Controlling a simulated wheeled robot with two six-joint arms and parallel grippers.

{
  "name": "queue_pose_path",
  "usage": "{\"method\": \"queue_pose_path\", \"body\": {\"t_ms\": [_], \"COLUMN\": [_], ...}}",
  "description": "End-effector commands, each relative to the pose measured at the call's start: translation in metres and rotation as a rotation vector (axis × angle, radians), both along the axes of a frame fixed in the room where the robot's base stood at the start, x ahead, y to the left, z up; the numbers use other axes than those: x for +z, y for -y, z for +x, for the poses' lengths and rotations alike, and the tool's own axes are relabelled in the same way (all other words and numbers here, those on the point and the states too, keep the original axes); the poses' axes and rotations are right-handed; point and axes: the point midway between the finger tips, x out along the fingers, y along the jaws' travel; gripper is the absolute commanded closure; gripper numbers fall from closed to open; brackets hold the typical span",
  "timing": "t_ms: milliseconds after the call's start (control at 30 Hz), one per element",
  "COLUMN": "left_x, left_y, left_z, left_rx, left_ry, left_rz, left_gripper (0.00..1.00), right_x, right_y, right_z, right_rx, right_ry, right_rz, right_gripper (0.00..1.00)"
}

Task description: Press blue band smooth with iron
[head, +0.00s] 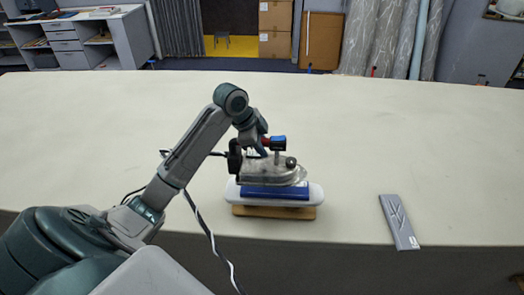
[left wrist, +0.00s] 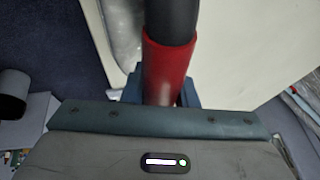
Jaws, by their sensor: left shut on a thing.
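The blue band (head: 275,192) lies across a small white padded board (head: 316,193) on a wooden base (head: 272,212), near the front edge of the table. The silver iron (head: 270,171) is directly over the band and covers its upper part. The iron seems to rest on the band, though any small gap is hard to tell. My left gripper (head: 271,143) is shut on the iron's handle. In the left wrist view, the red and black handle (left wrist: 168,65) stands between the jaws. My right gripper is in neither view.
A grey flat plate (head: 399,222) with a chevron pattern lies on the cream table (head: 420,140) at the right, near the front edge. A black and white cord (head: 208,232) hangs over the front edge beside my left arm. The rest of the table is clear.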

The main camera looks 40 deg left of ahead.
Motion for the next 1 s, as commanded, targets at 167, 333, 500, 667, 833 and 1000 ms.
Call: {"method": "queue_pose_path", "body": {"t_ms": [167,333,500,667,833,1000], "left_x": [0.009,0.009,0.016,0.031,0.048,0.062], "left_y": [0.000,0.000,0.000,0.000,0.000,0.000], "left_z": [0.000,0.000,0.001,0.001,0.001,0.001], "left_rx": [-0.001,-0.001,-0.001,-0.002,0.000,-0.001], "left_ry": [0.005,0.005,0.007,0.008,0.007,0.006], "left_rz": [0.001,0.000,0.001,0.002,0.001,0.001], "left_gripper": [1.00,1.00,1.00,1.00,1.00,1.00], "right_x": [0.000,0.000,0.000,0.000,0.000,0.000], "right_y": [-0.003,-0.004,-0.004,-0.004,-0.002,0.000], "right_z": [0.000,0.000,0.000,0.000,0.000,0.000], "right_rx": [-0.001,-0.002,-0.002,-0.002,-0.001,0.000], "right_ry": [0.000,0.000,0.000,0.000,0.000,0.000], "right_rz": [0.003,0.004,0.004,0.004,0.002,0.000], "right_gripper": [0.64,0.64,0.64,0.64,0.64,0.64]}}
